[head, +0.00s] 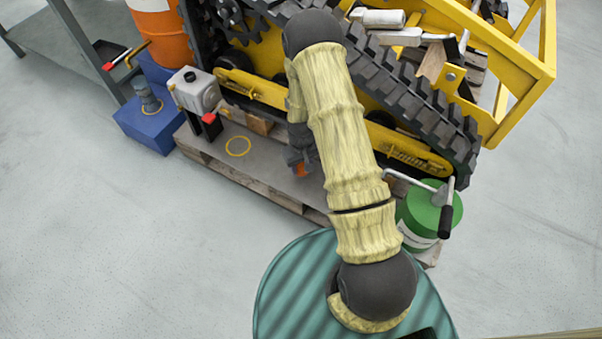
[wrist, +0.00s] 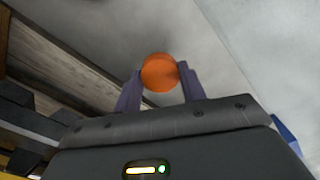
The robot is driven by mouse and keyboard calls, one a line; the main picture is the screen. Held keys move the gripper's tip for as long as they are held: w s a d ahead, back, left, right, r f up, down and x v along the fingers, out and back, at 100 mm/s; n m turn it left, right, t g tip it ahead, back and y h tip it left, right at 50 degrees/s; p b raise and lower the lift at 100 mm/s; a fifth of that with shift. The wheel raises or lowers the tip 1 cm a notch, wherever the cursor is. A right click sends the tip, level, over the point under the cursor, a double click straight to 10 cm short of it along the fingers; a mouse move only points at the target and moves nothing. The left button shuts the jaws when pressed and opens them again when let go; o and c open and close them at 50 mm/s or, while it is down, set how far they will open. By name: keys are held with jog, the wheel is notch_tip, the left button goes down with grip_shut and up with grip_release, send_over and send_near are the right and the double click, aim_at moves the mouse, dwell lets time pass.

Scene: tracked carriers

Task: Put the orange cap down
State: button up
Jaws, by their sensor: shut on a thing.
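The orange cap (wrist: 160,72) shows as a round orange disc in the wrist view, between the two dark purple fingers of my gripper (wrist: 160,88). My gripper is shut on it. In the head view my gripper (head: 298,164) hangs partly behind my arm, and a small bit of the orange cap (head: 300,169) shows at its tip. The cap is over the pallet's grey top (head: 262,165), near its front edge. I cannot tell whether it touches that top.
A yellow ring mark (head: 238,146) is on the pallet top, left of my gripper. A blue box (head: 147,128) is farther left. The yellow tracked carrier (head: 255,88) rises behind, and a green can (head: 424,213) stands right of my arm.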

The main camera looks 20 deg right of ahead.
aim_at(302, 167)
notch_tip(302, 167, down, 4)
jog(key=b, duration=0.2)
jog(key=shift+r+b, duration=0.1)
jog(key=shift+b, duration=0.2)
jog(key=shift+r, duration=0.1)
jog(key=o, duration=1)
jog(key=shift+d, duration=0.1)
jog(key=shift+c, duration=0.2)
notch_tip(302, 167, up, 12)
jog(key=p, duration=0.7)
jog(key=shift+p, duration=0.4)
